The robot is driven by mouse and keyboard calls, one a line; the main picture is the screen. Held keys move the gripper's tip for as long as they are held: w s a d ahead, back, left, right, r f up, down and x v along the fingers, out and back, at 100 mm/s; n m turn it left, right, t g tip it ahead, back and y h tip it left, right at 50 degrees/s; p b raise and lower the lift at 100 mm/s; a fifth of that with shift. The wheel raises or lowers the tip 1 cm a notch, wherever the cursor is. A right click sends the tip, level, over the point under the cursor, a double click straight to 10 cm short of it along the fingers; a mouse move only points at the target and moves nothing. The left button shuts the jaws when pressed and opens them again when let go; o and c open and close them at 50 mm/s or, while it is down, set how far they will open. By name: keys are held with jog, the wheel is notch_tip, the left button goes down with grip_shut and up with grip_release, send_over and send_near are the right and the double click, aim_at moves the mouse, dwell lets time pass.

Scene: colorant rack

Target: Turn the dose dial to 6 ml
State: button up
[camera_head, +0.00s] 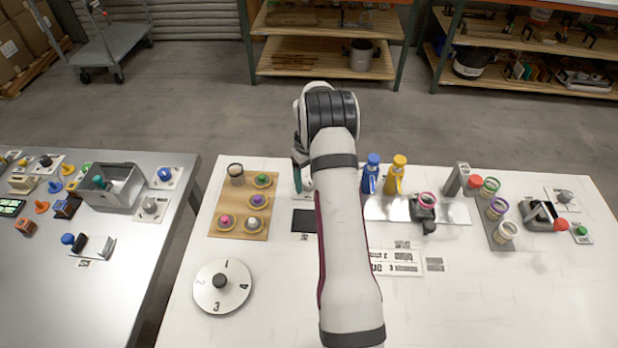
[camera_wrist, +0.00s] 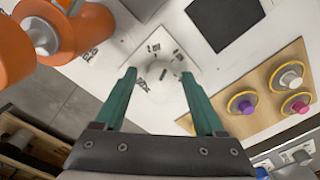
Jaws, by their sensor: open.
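A pale round knob on a square white plate with dark markings, apparently the dose dial (camera_wrist: 160,72), lies in the middle of the wrist view. The markings are too blurred to read, so its setting cannot be told. My gripper (camera_wrist: 159,74) has two green fingers, spread open and empty. In the picture its tips stand on either side of the knob, with a gap on both sides. How far above the knob they are cannot be told. In the head view my gripper (camera_head: 299,180) is partly seen past my arm, which hides most of the dial.
A wooden board (camera_head: 222,208) with several coloured caps lies left of my gripper. A black square pad (camera_head: 305,220) is nearby. Blue (camera_head: 370,177) and yellow (camera_head: 396,178) bottles stand to the right. A large orange object (camera_wrist: 75,32) is close at the wrist view's left. A numbered disc (camera_head: 236,298) lies at front left.

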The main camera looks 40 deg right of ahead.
grip_shut()
jog(key=shift+m, duration=0.3)
jog(key=m, duration=0.3)
jog(key=shift+m, duration=0.4)
jog(key=m, duration=0.3)
jog(key=shift+m, duration=0.3)
jog(key=m, duration=0.4)
jog(key=shift+m, duration=2.1)
